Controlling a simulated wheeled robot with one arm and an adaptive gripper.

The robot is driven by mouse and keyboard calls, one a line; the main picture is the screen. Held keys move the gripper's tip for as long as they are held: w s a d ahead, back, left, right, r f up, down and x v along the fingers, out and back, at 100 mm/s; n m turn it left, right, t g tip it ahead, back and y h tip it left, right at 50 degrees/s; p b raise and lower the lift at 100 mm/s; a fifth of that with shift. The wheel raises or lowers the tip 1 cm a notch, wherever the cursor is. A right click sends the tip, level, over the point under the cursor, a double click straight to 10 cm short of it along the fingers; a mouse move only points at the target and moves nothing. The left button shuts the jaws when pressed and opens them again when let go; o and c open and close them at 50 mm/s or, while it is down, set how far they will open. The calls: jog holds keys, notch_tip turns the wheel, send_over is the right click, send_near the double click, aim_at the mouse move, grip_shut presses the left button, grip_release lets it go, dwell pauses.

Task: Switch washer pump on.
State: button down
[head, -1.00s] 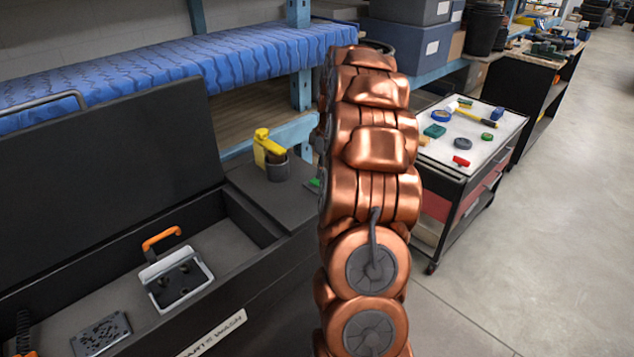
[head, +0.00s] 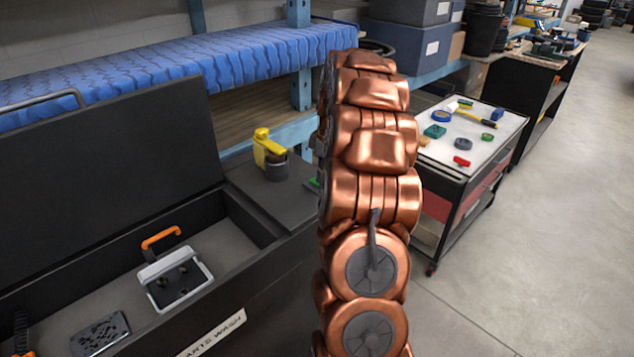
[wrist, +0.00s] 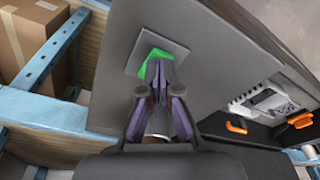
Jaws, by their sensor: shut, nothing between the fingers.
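The black parts washer (head: 215,300) stands at the left in the head view with its lid up. A green rocker switch (wrist: 153,64) sits on a grey square plate on the washer's top in the wrist view. A sliver of green (head: 314,184) also shows beside my arm in the head view. My gripper (wrist: 162,70) is shut and empty, its fingertips at the switch and covering part of it. I cannot tell whether the tips touch it or which way the switch is set. My arm hides the gripper in the head view.
A yellow bottle in a dark cup (head: 270,160) stands on the washer's top near the switch. A tray with an orange handle (head: 175,278) is in the basin. A tool cart (head: 475,135) stands right of my arm; the floor at right is clear.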

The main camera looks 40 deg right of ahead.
jog(key=shift+f, duration=0.45)
dwell(0.3)
jog(key=shift+r, duration=3.5)
